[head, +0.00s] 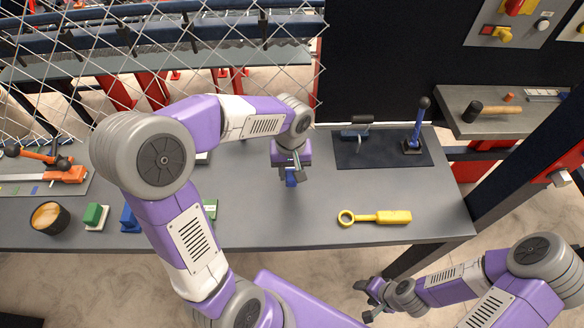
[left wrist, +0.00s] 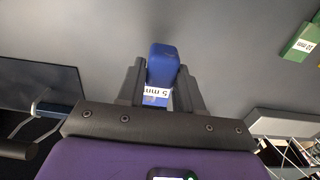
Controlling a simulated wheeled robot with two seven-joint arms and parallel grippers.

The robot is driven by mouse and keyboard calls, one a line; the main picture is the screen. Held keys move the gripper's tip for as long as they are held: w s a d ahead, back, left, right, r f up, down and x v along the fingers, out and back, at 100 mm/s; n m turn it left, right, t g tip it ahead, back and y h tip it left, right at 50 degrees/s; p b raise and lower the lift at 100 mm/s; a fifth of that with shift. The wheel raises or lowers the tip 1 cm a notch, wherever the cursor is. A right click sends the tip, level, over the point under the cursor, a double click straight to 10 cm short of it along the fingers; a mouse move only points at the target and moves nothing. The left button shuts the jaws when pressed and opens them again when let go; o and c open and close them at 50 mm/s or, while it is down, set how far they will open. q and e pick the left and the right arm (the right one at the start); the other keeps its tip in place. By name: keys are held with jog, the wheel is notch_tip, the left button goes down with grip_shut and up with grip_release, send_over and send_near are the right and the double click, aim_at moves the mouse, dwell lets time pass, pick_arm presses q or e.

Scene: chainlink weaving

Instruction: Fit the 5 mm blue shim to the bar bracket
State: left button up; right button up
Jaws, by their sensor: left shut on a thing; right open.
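My left gripper (head: 291,174) is shut on the blue shim (head: 291,180) over the middle of the grey table. In the left wrist view the shim (left wrist: 162,64) stands out between the two dark fingers (left wrist: 160,88), its white label reading "5 mm". A metal bracket with a black bar on top (head: 357,127), apparently the bar bracket, stands on a dark mat (head: 380,156) to the right of the gripper. The shim is apart from it. My right gripper (head: 369,299) is open and empty in front of the table, at lower right.
A blue-handled lever (head: 416,130) stands on the mat's right. A yellow ring-ended tool (head: 375,217) lies near the front edge. A green block (head: 94,215), another blue piece (head: 129,220) and a dark cup (head: 50,218) are at left. Chainlink mesh (head: 230,45) rises behind.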

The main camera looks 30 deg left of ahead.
pick_arm(q)
jog(key=shift+w+a+f+b, duration=0.4)
jog(key=shift+w+a+f, duration=0.1)
jog(key=shift+w+f, duration=0.4)
jog(key=shift+w+a+f+b, duration=0.35)
jog(key=shift+w+a+f, duration=0.15)
jog(key=shift+w+f, duration=0.35)
jog(key=shift+w+a+f, duration=0.45)
jog(key=shift+w+f, duration=0.25)
jog(key=shift+f, duration=0.1)
jog(key=shift+f+b, duration=0.1)
jog(key=shift+b, duration=0.25)
jog(key=shift+f+b, duration=0.3)
jog(key=shift+f, duration=0.1)
jog(key=shift+w+a, duration=0.1)
jog(key=shift+w, duration=0.05)
jog(key=shift+w+a+p, duration=0.5)
jog(key=shift+w, duration=0.35)
jog(key=shift+w+a+p, duration=0.45)
jog(key=shift+w+a, duration=0.05)
jog(key=shift+w, duration=0.3)
jog(key=o, duration=1.1)
